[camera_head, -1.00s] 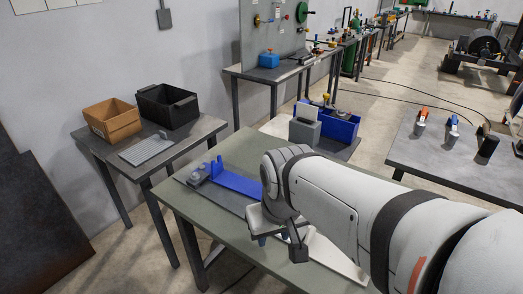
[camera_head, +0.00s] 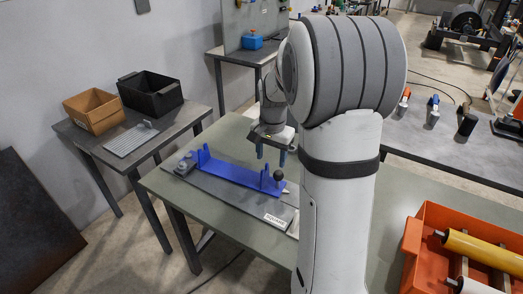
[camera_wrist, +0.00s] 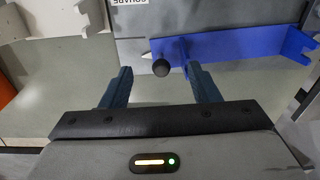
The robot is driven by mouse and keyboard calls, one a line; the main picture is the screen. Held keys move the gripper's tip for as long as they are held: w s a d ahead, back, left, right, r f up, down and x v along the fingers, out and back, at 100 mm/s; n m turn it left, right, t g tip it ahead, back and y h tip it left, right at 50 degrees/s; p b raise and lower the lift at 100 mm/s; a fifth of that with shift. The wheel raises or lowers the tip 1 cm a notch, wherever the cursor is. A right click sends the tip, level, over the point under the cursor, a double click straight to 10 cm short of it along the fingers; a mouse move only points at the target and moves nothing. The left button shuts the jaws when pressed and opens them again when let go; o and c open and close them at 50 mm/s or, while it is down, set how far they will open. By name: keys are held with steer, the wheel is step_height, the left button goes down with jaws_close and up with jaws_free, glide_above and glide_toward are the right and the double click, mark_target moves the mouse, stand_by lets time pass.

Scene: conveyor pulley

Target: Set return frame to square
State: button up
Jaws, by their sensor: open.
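The return frame is a long blue bracket (camera_head: 232,173) with upright end tabs, lying on a dark grey base plate (camera_head: 225,197) on the green-grey table. A black round knob (camera_head: 278,175) stands at its right end. A white label (camera_head: 273,219) on the plate reads "SQUARE" in the wrist view. My gripper (camera_head: 271,155) is open and empty, pointing down just behind the knob end. In the wrist view, the knob (camera_wrist: 161,68) lies ahead of the gap between my blue fingers (camera_wrist: 160,88), and the blue bracket (camera_wrist: 245,48) extends right. The bracket's exact angle to the plate is hard to tell.
An orange crate (camera_head: 425,225) with yellow and white rollers sits at lower right. The table behind the plate looks clear.

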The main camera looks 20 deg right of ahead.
mark_target(279, 171)
steer(key=w+d+f+m, duration=0.1)
steer(key=w+d+f, duration=0.1)
steer(key=w+d+f+m, duration=0.2)
steer(key=d+f, duration=0.1)
steer(key=shift+w+g+p, duration=0.3)
steer(key=shift+p, duration=0.05)
steer(key=shift+w+d+f, duration=0.1)
steer(key=shift+d+f, duration=0.05)
steer(key=shift+f, duration=0.1)
step_height(279, 171, down, 7)
steer(key=shift+f+p, duration=0.15)
steer(key=shift+p, duration=0.3)
jaws_close()
